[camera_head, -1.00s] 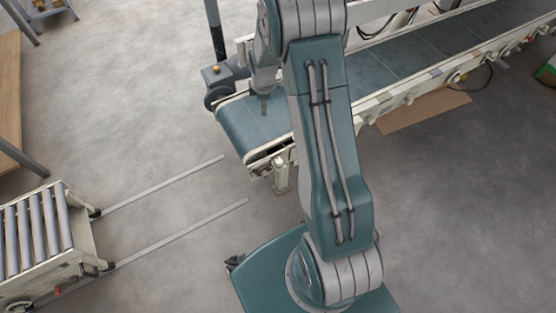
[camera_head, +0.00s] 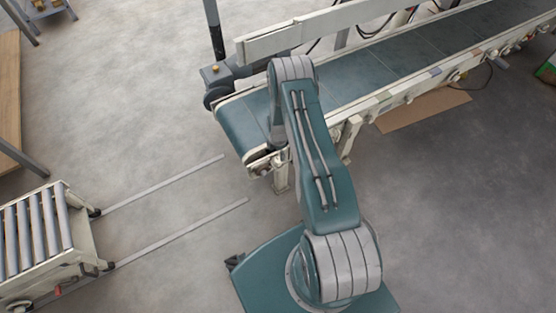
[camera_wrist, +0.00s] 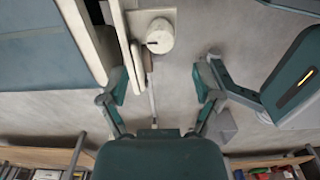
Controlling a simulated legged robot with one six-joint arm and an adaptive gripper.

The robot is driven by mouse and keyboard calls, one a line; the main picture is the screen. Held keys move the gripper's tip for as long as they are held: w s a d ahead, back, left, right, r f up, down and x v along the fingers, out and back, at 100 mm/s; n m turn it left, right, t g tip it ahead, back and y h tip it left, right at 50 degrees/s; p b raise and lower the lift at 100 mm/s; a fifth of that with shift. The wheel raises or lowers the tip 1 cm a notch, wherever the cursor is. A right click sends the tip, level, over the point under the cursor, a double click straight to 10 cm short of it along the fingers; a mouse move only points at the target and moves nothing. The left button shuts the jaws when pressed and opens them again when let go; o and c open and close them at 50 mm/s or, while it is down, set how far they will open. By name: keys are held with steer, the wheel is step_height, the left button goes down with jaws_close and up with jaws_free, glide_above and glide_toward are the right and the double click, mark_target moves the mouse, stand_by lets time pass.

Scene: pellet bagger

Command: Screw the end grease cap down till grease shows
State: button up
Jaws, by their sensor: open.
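In the wrist view a round cream cap (camera_wrist: 160,36) with a dark mark on its face sits at the end of the conveyor frame, on a pale plate. I take it to be the grease cap; no grease shows on it. My gripper (camera_wrist: 161,80) is open and empty. Its two teal fingers stand well apart, with the cap centred beyond their tips and not touching them.
The teal belt and cream side rail (camera_head: 400,92) run to the upper right. A roller table (camera_head: 40,235) stands at the left, with two pale floor strips (camera_head: 160,188) leading from it. A cardboard sheet (camera_head: 425,110) lies under the conveyor. Open floor lies in front.

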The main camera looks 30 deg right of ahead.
mark_target(278, 160)
step_height(278, 160, down, 7)
steer(key=shift+r, duration=0.2)
jaws_close()
